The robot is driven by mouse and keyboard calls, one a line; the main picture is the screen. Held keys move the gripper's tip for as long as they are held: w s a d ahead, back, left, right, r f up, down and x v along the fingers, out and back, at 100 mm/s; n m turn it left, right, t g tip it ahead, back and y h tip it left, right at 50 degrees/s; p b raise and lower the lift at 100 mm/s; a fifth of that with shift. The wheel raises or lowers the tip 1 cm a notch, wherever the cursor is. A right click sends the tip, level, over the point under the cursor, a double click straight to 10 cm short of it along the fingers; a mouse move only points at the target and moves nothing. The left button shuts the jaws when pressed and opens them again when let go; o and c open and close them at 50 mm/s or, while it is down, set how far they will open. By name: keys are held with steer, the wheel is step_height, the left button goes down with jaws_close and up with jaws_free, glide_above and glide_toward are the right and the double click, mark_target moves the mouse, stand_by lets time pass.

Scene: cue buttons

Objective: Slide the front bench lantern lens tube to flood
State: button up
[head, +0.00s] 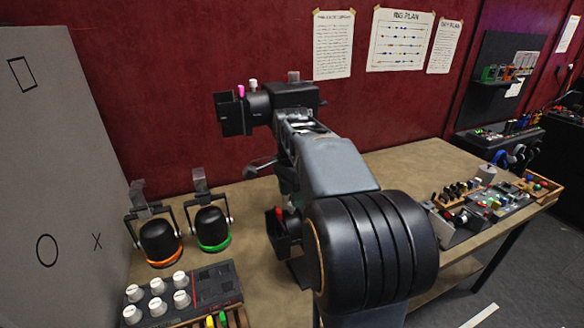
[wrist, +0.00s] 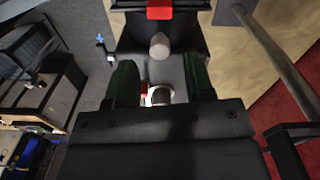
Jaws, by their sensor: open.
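The front bench lantern (head: 279,236) is a dark body with a red patch, standing low on the bench, partly hidden behind my arm in the head view. The wrist view shows a black flared part with a red piece (wrist: 160,10) and a pale rounded knob (wrist: 159,46) on a grey surface, with a second pale knob (wrist: 160,95) nearer me. My gripper (wrist: 162,85) is open, its two dark green fingers on either side of the nearer knob. I cannot tell whether they touch it. In the head view my arm mostly hides the gripper.
Another dark lantern (head: 232,116) with pink and white knobs stands behind my arm. Crowded control boxes (head: 480,210) fill the right bench end.

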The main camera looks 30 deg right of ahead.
step_height(320, 180, up, 11)
steer(key=shift+w, duration=0.15)
stand_by(0.8)
